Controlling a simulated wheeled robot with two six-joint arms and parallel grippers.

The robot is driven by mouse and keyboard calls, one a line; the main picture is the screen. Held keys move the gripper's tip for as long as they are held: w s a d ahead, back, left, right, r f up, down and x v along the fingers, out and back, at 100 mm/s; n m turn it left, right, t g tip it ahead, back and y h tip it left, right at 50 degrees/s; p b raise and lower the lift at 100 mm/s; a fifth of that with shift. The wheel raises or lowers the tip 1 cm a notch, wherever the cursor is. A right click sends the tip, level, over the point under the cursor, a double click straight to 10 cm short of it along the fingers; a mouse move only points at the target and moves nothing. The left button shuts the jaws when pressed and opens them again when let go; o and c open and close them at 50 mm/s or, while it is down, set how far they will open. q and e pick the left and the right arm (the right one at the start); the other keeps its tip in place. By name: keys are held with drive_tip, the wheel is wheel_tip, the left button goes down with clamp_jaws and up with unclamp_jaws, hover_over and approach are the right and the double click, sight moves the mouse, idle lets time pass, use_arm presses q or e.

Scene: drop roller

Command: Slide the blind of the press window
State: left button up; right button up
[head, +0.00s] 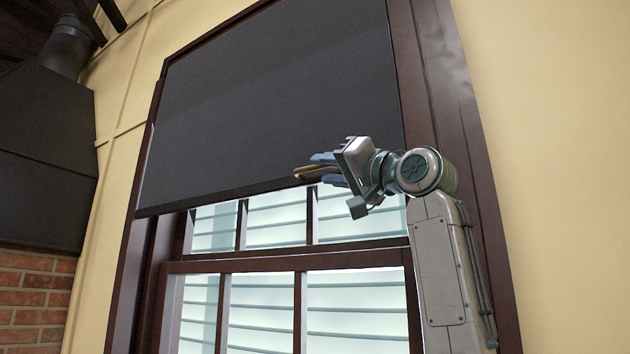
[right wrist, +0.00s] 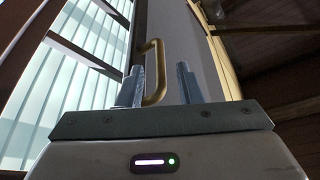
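The dark grey blind (head: 270,90) covers the upper part of the window, and its bottom edge hangs across the upper panes. A brass handle (head: 312,173) sits at the blind's lower edge. My right gripper (head: 326,170) is at this handle, coming from the right. In the right wrist view, the curved brass handle (right wrist: 153,72) stands between the two fingers of my right gripper (right wrist: 160,85). The fingers are apart, with a gap between the handle and the right-hand finger. The handle is close to the left-hand finger; I cannot tell whether they touch. My left gripper is out of view.
The dark wooden window frame (head: 456,130) surrounds the blind. Pale slatted panes (head: 262,300) show below it. A plain cream wall (head: 560,150) lies to the right. A dark hood (head: 45,150) above a brick wall (head: 35,300) stands at the left.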

drive_tip(key=b+v, duration=0.2)
drive_tip(key=v, duration=0.4)
drive_tip(key=shift+b, duration=0.3)
drive_tip(key=shift+d, duration=0.1)
